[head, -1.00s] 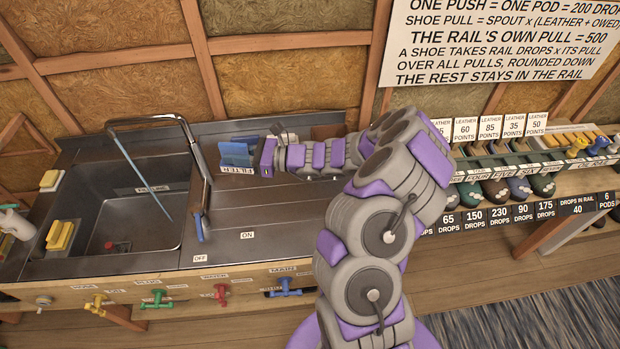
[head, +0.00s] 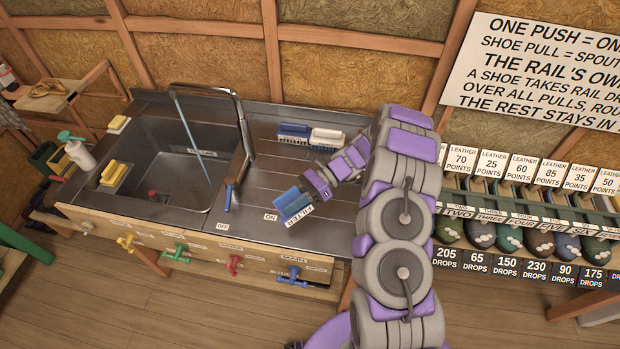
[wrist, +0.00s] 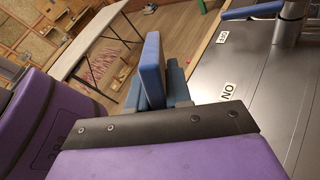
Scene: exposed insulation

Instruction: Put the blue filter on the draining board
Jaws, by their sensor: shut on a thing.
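My gripper (head: 314,188) is shut on the blue filter (head: 289,201), a blue block with a white label reading "FILTER". The filter is over the front part of the metal draining board (head: 262,180), right of the sink and near the "ON" label. I cannot tell whether it touches the board. In the wrist view the filter (wrist: 152,68) stands out beyond the dark edge of my gripper, with the draining board (wrist: 250,85) to its right. The gripper's fingertips are mostly hidden there.
A blue brush (head: 294,130) and a white brush (head: 326,137) lie at the back of the draining board. The sink (head: 170,175) and upright tap pipe (head: 245,130) are to the left. Coloured taps (head: 233,263) line the front. A labelled shoe rack (head: 520,215) stands right.

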